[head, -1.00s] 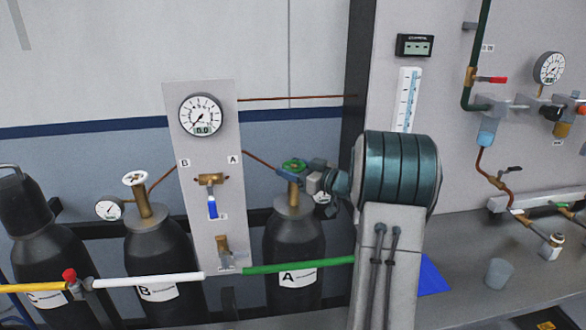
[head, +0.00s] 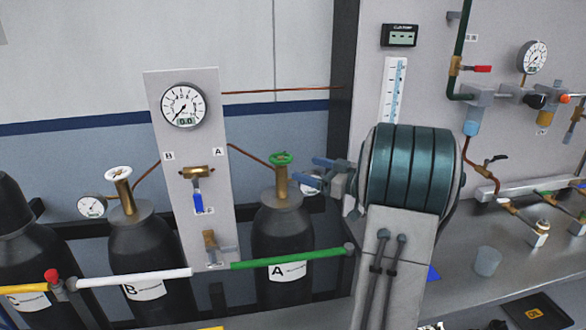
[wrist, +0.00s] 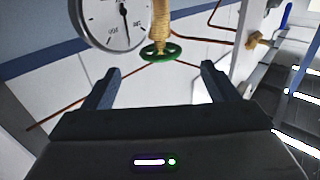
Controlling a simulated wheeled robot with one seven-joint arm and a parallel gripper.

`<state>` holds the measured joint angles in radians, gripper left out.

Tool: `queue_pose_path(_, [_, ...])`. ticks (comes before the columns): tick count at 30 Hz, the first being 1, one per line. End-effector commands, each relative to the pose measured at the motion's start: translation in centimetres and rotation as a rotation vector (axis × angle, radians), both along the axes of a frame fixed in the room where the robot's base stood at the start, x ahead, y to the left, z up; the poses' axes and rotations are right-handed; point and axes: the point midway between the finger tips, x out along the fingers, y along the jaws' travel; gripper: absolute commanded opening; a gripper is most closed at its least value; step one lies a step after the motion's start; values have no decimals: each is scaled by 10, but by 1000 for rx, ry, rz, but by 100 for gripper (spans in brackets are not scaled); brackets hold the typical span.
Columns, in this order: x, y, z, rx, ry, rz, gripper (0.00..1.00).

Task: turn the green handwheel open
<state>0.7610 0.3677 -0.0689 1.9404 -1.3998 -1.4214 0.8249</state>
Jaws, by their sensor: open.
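The green handwheel (head: 281,159) sits on top of the brass valve (head: 281,182) of the dark cylinder A (head: 268,232) in the head view. My gripper (head: 312,171) is just right of the handwheel, apart from it, with its fingers pointing left. In the wrist view the handwheel (wrist: 161,51) lies ahead, centred beyond the gap between my two open fingers (wrist: 161,70). Nothing is between the fingers. How far the wheel is turned cannot be told.
A gauge (head: 92,205) stands left of the white handwheel (head: 118,173) on cylinder B. A panel (head: 160,110) with a gauge and blue lever stands left of cylinder A. A green rail (head: 290,258) crosses in front. A cup (head: 488,261) stands on the bench at right.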

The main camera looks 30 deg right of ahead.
Motion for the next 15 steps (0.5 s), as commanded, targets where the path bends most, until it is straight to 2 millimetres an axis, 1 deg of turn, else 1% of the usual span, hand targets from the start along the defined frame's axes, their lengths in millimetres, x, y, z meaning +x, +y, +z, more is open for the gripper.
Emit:
queue_pose_path(1, [-9, -5, -1, -2, 0, -3, 81])
queue_pose_path(3, [-18, -11, -1, -2, -1, -2, 81])
queue_pose_path(6, [-27, -15, -1, -2, -1, 0, 81])
queue_pose_path(10, [-32, -18, 0, -1, 0, 1, 81])
queue_pose_path(15, [-33, -19, 0, -1, 0, 1, 81])
